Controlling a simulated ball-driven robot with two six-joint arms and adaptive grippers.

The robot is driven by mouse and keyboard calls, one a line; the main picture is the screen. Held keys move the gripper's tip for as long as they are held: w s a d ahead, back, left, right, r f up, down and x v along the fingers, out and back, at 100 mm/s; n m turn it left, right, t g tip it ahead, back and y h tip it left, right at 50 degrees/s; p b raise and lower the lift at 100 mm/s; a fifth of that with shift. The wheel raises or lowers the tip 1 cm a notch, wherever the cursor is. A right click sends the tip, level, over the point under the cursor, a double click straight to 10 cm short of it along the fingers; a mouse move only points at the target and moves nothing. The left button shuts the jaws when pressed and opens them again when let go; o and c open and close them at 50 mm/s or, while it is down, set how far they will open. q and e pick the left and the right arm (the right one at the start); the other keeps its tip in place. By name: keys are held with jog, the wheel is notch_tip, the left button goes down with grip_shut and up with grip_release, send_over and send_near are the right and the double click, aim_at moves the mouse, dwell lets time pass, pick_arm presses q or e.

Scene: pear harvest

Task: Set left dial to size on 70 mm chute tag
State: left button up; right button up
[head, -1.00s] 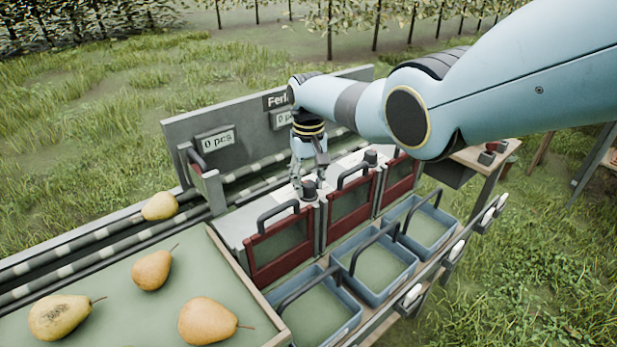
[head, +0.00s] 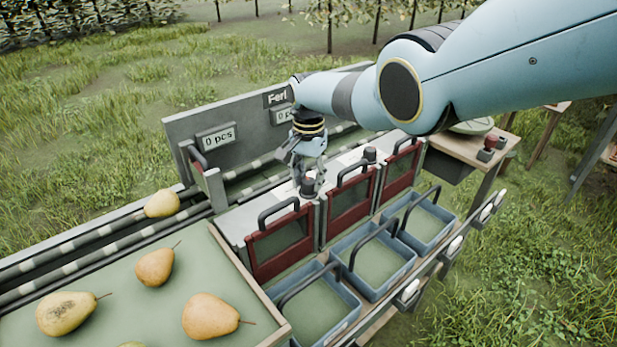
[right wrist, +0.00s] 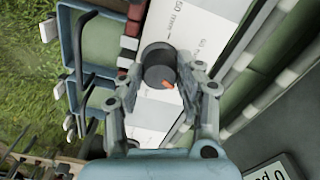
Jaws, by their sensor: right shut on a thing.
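The left dial (head: 308,190) is a dark round knob on the pale top strip above the first red-framed gate. In the right wrist view the dial (right wrist: 156,70) shows an orange pointer mark aimed toward the lower right. My right gripper (head: 309,184) points down at this dial, with one finger on each side of it, shut on it. It also shows in the right wrist view (right wrist: 160,80). Printed white scale strips (right wrist: 197,25) lie around the dial; the figures are only partly legible. I cannot read a 70 mm tag. My left gripper is not in view.
A second dial (head: 369,154) stands farther along the strip. Red-framed gates with dark handles (head: 278,241) stand before blue crates (head: 322,306). Counter signs (head: 217,137) are on the grey back panel. Pears (head: 155,267) lie on the green tray at left.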

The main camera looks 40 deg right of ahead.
aim_at(308, 181)
jog(key=shift+w+r+m, duration=0.1)
jog(key=shift+m, duration=0.5)
jog(key=o, duration=1.1)
jog(key=shift+o, duration=0.2)
notch_tip(308, 181, up, 12)
